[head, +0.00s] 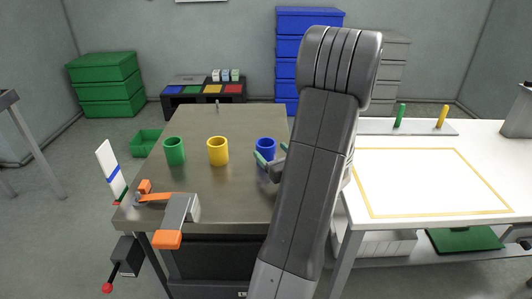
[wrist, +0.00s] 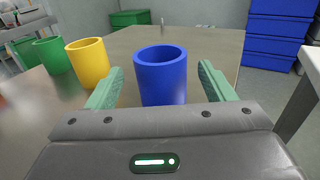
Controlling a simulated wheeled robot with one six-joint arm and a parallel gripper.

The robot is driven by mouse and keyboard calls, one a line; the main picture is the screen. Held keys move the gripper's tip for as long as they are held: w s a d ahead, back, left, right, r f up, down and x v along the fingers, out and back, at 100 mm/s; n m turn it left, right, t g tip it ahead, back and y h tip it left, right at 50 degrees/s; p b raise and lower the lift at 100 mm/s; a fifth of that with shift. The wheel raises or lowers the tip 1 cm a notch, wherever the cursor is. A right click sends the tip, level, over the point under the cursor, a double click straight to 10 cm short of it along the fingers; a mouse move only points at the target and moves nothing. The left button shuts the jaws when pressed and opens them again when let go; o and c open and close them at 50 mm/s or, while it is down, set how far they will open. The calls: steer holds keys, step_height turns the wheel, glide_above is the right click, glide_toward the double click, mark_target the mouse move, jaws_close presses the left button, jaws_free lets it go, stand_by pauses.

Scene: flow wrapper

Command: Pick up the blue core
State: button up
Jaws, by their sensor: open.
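The blue core (head: 265,146) is a hollow cylinder standing upright on the grey table (head: 235,123), near its right edge. It also shows in the wrist view (wrist: 162,77), ahead of my gripper and roughly centred between the fingertips. My gripper (head: 269,159) is open, with green fingers; in the wrist view the fingers (wrist: 160,75) stand to the left and right of the core with gaps showing. I cannot tell how deep the core sits between them. My arm hides part of the table's right side in the head view.
A yellow core (head: 218,151) and a green core (head: 174,151) stand left of the blue one. An orange and grey clamp device (head: 180,212) is at the table's front left. A white table (head: 420,185) with a yellow outline lies right. The table behind the cores is mostly clear.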

mark_target(261, 141)
steer(key=x, duration=0.6)
steer(key=shift+w+a, duration=0.15)
steer(key=shift+w, duration=0.25)
steer(key=c, duration=1.1)
steer(key=shift+o, duration=0.2)
